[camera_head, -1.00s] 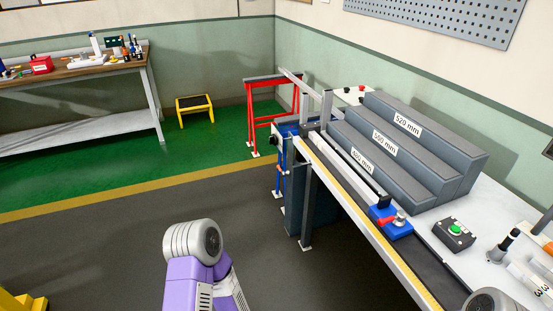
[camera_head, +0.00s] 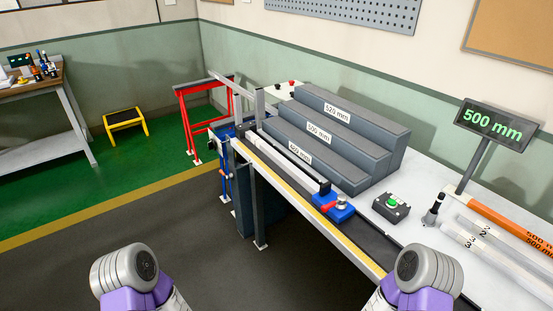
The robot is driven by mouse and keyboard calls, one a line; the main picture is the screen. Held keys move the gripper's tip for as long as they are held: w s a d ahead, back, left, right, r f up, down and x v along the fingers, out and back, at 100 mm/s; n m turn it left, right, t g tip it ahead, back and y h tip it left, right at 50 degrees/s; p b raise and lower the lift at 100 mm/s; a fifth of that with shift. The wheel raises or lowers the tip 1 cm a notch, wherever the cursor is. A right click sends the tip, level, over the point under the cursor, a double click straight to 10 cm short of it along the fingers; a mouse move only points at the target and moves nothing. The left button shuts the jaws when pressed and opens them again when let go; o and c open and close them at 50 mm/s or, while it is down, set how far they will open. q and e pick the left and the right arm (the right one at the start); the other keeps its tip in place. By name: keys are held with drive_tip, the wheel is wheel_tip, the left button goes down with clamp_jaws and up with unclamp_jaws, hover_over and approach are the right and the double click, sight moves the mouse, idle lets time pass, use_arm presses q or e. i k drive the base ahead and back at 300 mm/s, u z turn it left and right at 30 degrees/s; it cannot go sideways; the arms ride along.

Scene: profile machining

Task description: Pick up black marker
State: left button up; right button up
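A small dark upright item (camera_head: 434,209), probably the black marker, stands slightly tilted on the white worktop (camera_head: 400,232) at the right. It has a dark top, a paler middle and a dark foot; whether it sits in a holder is too small to tell. It is left of the display post. Only the grey and purple upper links of my two arms show at the bottom edge, well apart from the item. Neither gripper is in view.
White tubes (camera_head: 480,243) and an orange bar (camera_head: 510,226) lie right of the item. A green-button box (camera_head: 391,207), a blue clamp (camera_head: 333,207) and grey steps (camera_head: 335,140) stand to its left. A "500 mm" display (camera_head: 491,125) rises behind. Open floor lies left of the bench.

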sight(440, 198)
drive_tip(key=z, duration=5)
drive_tip(key=k, duration=2.3)
drive_tip(key=u, duration=1.5)
